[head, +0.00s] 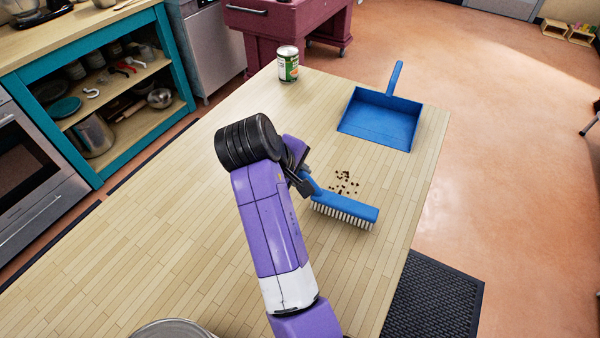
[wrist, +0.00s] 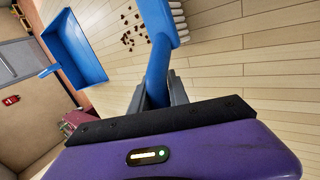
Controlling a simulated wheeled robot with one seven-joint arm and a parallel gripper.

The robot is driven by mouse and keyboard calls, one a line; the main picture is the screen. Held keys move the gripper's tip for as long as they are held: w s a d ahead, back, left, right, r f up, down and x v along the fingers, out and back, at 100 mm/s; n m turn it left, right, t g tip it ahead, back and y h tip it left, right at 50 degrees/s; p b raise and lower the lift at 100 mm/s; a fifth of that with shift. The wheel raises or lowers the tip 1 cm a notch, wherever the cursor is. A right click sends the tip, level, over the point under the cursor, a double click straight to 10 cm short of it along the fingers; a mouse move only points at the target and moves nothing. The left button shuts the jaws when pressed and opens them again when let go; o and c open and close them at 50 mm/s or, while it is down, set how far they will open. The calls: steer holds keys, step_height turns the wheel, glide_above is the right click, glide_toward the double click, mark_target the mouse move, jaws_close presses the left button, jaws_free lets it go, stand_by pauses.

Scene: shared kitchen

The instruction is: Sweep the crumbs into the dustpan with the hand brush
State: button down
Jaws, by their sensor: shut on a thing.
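The blue hand brush (head: 345,208) with white bristles is held by its handle in my gripper (head: 303,181), which is shut on it. The bristles face down at the tabletop; I cannot tell whether they touch it. The dark brown crumbs (head: 344,184) lie in a loose patch just beyond the brush, on the dustpan side. The blue dustpan (head: 379,120) lies farther back near the table's right edge, its handle pointing away. In the wrist view the brush (wrist: 158,40) runs up from my gripper (wrist: 160,92), with the crumbs (wrist: 131,38) to its left and the dustpan (wrist: 75,45) farther left.
A can (head: 288,64) stands at the table's far end, left of the dustpan. The wooden tabletop (head: 150,240) is clear between brush and dustpan apart from crumbs. A round metal object (head: 172,329) shows at the bottom edge. The table's right edge is close to the brush.

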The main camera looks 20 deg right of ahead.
steer(key=shift+f, duration=0.55)
steer(key=shift+p, duration=0.55)
stand_by(0.8)
steer(key=shift+w, duration=0.1)
steer(key=shift+w+d+p, duration=0.75)
steer(key=shift+w+d, duration=1.2)
steer(key=shift+w, duration=0.3)
steer(key=shift+w+d, duration=0.2)
steer(key=shift+w, duration=0.05)
steer(key=shift+w+d, duration=1.05)
steer(key=shift+w, duration=0.2)
steer(key=shift+w+d, duration=1.05)
steer(key=shift+w, duration=0.2)
